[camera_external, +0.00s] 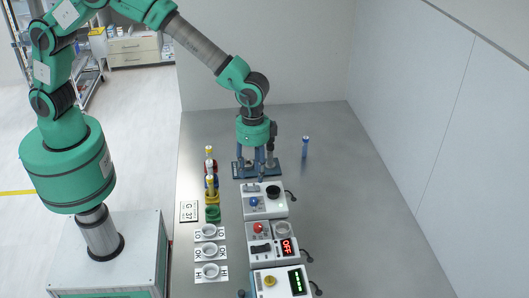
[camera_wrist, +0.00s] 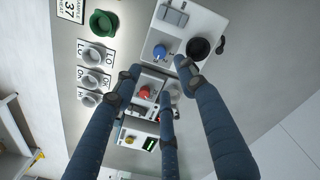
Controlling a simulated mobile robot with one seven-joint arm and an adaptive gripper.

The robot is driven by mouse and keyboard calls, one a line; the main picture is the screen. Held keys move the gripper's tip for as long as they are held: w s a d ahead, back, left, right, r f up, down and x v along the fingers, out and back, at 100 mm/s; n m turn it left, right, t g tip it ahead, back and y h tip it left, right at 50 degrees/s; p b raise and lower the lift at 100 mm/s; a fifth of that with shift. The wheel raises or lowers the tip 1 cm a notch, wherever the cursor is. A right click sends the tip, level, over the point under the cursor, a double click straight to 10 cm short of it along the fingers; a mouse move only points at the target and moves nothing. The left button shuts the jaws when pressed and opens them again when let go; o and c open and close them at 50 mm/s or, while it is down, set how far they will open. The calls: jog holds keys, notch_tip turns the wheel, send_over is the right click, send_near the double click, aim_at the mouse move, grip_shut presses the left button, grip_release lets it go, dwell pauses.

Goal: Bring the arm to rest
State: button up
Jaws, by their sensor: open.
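My gripper (camera_external: 258,166) points down at the far end of the row of devices, over or just in front of a dark blue rack (camera_external: 243,172). In the wrist view its three blue fingers (camera_wrist: 158,82) are spread apart, with nothing between them. I cannot tell whether the fingertips touch the rack. My arm reaches from the left, bent high at the elbow and sloping down to the wrist.
Left are tubes in coloured holders (camera_external: 211,186), an empty green holder (camera_external: 213,213) and labelled cups (camera_external: 209,250). The table's right side is clear.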

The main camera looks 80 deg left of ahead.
jog(key=shift+r, duration=0.2)
dwell(0.5)
jog(key=s+a+r+n+t, duration=0.1)
jog(key=s+a+r, duration=0.45)
jog(key=r, duration=0.25)
jog(key=s+a+r+n+t, duration=0.1)
jog(key=s+a+r, duration=0.4)
jog(key=a+r, duration=0.3)
jog(key=s+a+r+n+t, duration=0.1)
jog(key=s+a+r, duration=0.4)
jog(key=r, duration=0.4)
jog(key=s+a+r+t, duration=0.1)
jog(key=s+a, duration=0.3)
jog(key=s, duration=0.4)
jog(key=s+a+r+n+t, duration=0.1)
jog(key=s+a, duration=0.3)
jog(key=s, duration=0.4)
jog(key=s+a+r+n+b, duration=0.1)
jog(key=s+a, duration=0.3)
jog(key=s, duration=0.5)
jog(key=shift+r+t, duration=0.3)
jog(key=shift+t, duration=0.1)
jog(key=shift+o, duration=0.6)
jog(key=shift+w+r, duration=0.1)
